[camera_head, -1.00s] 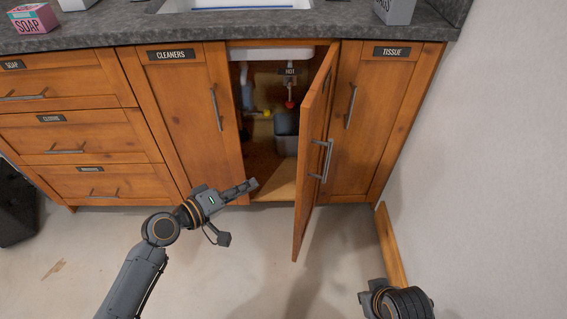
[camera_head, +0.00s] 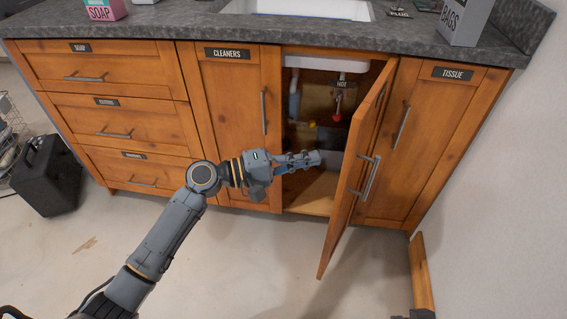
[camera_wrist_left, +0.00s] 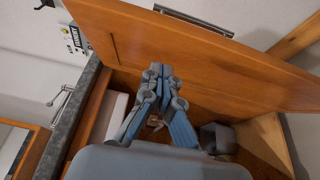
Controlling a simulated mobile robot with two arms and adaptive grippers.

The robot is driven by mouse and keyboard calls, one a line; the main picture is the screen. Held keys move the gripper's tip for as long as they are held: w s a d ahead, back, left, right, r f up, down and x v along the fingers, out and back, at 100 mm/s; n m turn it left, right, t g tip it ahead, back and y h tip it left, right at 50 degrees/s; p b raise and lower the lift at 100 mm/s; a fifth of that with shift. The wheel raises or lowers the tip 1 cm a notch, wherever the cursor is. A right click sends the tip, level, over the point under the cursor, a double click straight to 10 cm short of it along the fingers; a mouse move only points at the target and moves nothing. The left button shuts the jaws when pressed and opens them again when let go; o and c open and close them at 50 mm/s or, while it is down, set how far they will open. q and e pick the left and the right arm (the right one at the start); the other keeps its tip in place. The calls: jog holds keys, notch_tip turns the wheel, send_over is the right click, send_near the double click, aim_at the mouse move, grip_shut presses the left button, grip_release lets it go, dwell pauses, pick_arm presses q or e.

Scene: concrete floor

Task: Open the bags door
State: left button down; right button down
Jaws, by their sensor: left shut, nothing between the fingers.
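The bags door (camera_head: 358,165) is a wooden cabinet door under the sink, swung well open toward me; its label is not in view. Its metal handle (camera_head: 371,176) is on the outer face, to the right. My left gripper (camera_head: 318,157) is shut and empty at the cabinet opening, left of the door's inner face. In the left wrist view the closed fingers (camera_wrist_left: 158,72) appear in front of the inner face of the door (camera_wrist_left: 190,55); contact cannot be told. Only a small part of my right gripper (camera_head: 413,314) shows at the bottom edge.
Inside the cabinet are pipes, a red valve (camera_head: 337,118) under a HOT label and a grey bin, partly hidden. The CLEANERS door (camera_head: 238,120) is closed on the left, the TISSUE door (camera_head: 430,140) on the right. A wall bounds the right side.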

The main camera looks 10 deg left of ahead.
pick_arm(q)
jog(key=d, duration=0.2)
jog(key=s+d, duration=0.1)
jog(key=d, duration=0.1)
jog(key=shift+s+d, duration=0.1)
pick_arm(e)
jog(key=shift+s+d+f+g, duration=0.2)
jog(key=shift+s+g, duration=0.2)
jog(key=shift+s, duration=0.35)
jog(key=shift+r, duration=0.1)
